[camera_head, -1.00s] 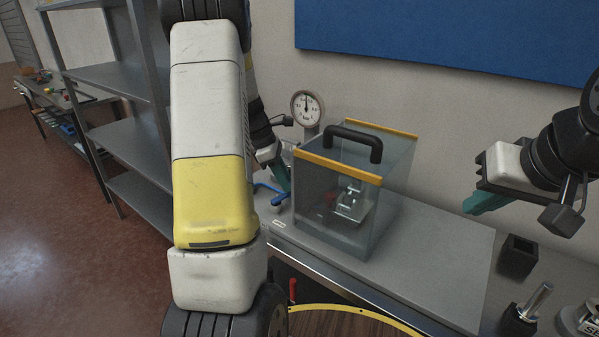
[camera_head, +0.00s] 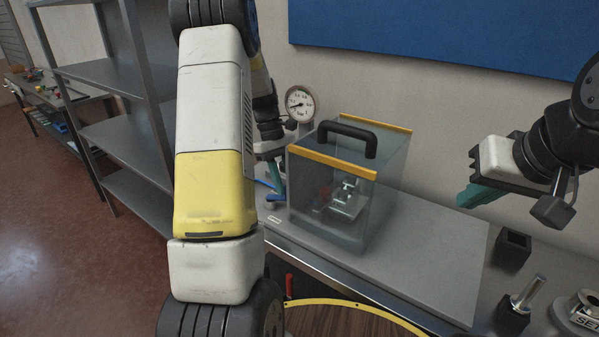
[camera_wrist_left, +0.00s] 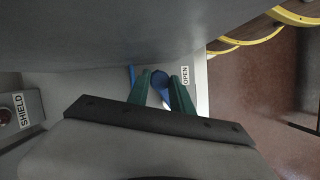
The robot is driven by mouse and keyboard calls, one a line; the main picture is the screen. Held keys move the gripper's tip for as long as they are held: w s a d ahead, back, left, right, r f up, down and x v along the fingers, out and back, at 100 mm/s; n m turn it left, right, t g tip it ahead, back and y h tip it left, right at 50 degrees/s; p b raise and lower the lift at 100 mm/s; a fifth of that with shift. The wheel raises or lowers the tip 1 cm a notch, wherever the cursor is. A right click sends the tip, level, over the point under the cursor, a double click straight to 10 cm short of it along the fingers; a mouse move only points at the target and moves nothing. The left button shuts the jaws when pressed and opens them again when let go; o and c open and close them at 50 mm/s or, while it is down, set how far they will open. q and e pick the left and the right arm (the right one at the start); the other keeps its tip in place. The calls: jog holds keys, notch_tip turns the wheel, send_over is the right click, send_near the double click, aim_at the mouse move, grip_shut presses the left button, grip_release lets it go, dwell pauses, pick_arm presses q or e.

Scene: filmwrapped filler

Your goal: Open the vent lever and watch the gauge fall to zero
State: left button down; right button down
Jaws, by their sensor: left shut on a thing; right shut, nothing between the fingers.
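The pressure gauge (camera_head: 300,103) stands behind the clear shield box, its white dial facing me and its needle pointing toward the left. The blue vent lever (camera_head: 264,183) is beside the box's left side, partly hidden by my left arm. My left gripper (camera_head: 279,190) is shut on the lever. In the left wrist view, the blue lever (camera_wrist_left: 159,82) shows between the green fingers (camera_wrist_left: 164,90), beside a white OPEN label (camera_wrist_left: 185,75). My right gripper (camera_head: 468,198) is shut and empty, in the air right of the box.
The clear shield box (camera_head: 330,225) with a black handle (camera_head: 348,134) covers a small metal fixture (camera_head: 345,197) on the grey bench plate (camera_head: 430,265). A black square holder (camera_head: 514,250) stands at right. A SHIELD label (camera_wrist_left: 22,110) shows in the left wrist view.

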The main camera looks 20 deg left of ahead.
pick_arm(q)
jog(key=shift+s+d+m+g+y, duration=0.1)
jog(key=shift+s+m+g+y, duration=0.25)
jog(key=shift+m, duration=0.75)
jog(key=shift+s, duration=0.15)
jog(key=c, duration=1.1)
grip_release()
jog(key=shift+c, duration=0.2)
